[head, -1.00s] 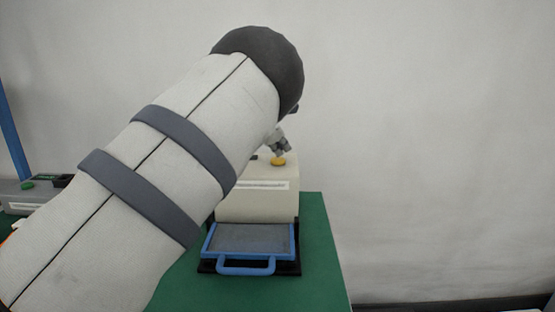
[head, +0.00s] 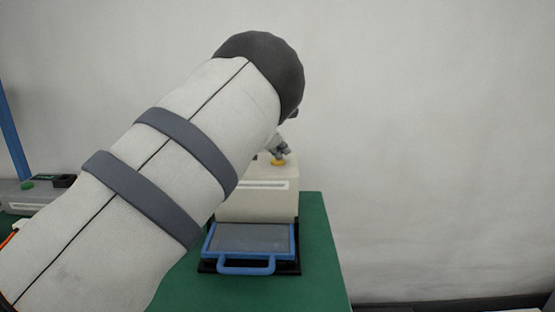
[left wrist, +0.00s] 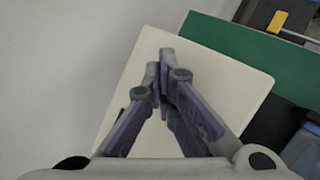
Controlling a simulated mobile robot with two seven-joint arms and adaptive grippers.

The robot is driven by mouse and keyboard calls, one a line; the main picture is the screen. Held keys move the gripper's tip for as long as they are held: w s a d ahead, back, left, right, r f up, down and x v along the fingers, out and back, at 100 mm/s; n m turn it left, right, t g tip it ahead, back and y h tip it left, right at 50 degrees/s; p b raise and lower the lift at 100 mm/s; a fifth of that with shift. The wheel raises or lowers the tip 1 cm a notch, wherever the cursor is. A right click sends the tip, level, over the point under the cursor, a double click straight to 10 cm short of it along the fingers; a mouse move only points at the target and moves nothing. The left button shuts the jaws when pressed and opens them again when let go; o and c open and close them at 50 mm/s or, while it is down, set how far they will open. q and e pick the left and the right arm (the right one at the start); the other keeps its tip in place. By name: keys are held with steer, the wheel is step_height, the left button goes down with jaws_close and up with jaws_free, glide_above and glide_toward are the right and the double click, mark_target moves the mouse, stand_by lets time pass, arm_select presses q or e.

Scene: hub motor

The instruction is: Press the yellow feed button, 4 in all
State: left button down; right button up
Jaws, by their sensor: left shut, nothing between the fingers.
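The yellow feed button (head: 277,163) sits on top of a cream machine (head: 258,206) on the green table. My left gripper (head: 281,152) points down over the button, its fingers shut and empty. The fingertips are at or just above the button; I cannot tell whether they press it. In the left wrist view the shut gripper (left wrist: 162,75) is over the machine's cream top (left wrist: 228,80), and the button is hidden behind the fingers. My left arm covers part of the machine in the head view. My right gripper is not in view.
A blue-framed tray (head: 250,238) with a handle is at the machine's front. The green tabletop (head: 322,250) is clear to its right. A grey box with a green button (head: 27,185) stands at far left. A yellow piece (left wrist: 278,21) shows on a dark device.

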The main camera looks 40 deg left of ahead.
mark_target(280, 161)
arm_select(q)
steer(key=shift+r, duration=0.1)
steer(key=shift+r+p, duration=0.3)
steer(key=shift+r, duration=0.55)
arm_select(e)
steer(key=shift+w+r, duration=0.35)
arm_select(q)
steer(key=shift+r+p, duration=0.3)
steer(key=shift+r, duration=2.15)
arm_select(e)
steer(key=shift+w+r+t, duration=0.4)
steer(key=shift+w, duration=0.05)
